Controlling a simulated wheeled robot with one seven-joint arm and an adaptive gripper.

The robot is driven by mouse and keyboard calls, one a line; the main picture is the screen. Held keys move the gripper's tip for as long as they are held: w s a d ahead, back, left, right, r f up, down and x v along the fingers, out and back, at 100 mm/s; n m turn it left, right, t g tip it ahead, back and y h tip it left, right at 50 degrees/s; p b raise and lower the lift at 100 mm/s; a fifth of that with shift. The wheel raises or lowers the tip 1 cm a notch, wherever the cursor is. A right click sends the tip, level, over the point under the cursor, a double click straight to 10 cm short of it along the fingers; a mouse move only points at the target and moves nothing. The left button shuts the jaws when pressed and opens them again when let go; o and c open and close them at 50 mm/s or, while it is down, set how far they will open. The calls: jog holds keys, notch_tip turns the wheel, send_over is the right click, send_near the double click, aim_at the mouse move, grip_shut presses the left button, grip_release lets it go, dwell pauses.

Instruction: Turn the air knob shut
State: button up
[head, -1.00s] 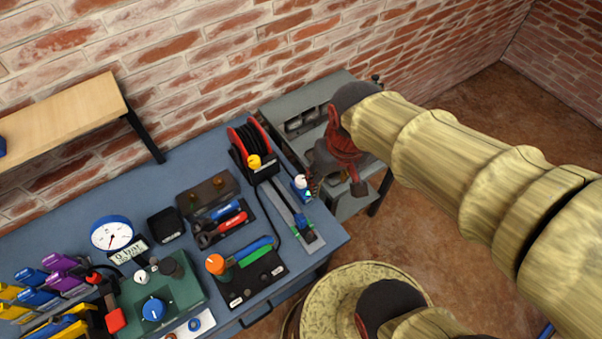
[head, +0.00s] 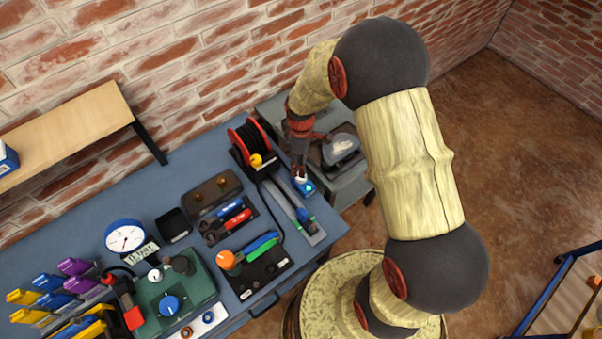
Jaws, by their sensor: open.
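Several knobs show on the blue bench, and no label tells me which one is the air knob. A yellow knob (head: 256,160) sits at the front of the red and black hose reel (head: 249,139). An orange knob (head: 227,260) stands on a black plate, and a blue knob (head: 169,305) is on a green box (head: 190,290). My gripper (head: 300,172) points down just above a small blue block with a white top (head: 304,186), right of the reel. It is open, with nothing visibly held. Its fingertips are small and partly merge with the block, so contact is unclear.
A grey side cabinet (head: 357,185) with a machine on it stands right of the bench. Pliers, screwdrivers and a white dial (head: 124,238) crowd the bench top. A wooden shelf (head: 62,127) juts out at the left. A blue-framed cart (head: 548,300) is at lower right.

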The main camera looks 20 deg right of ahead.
jog(key=shift+w+n, duration=0.1)
jog(key=shift+n, duration=0.2)
jog(key=shift+f, duration=0.25)
notch_tip(320, 180, down, 7)
jog(key=shift+f+b, duration=0.15)
jog(key=shift+b, duration=0.15)
jog(key=shift+c, duration=0.7)
jog(key=c, duration=1)
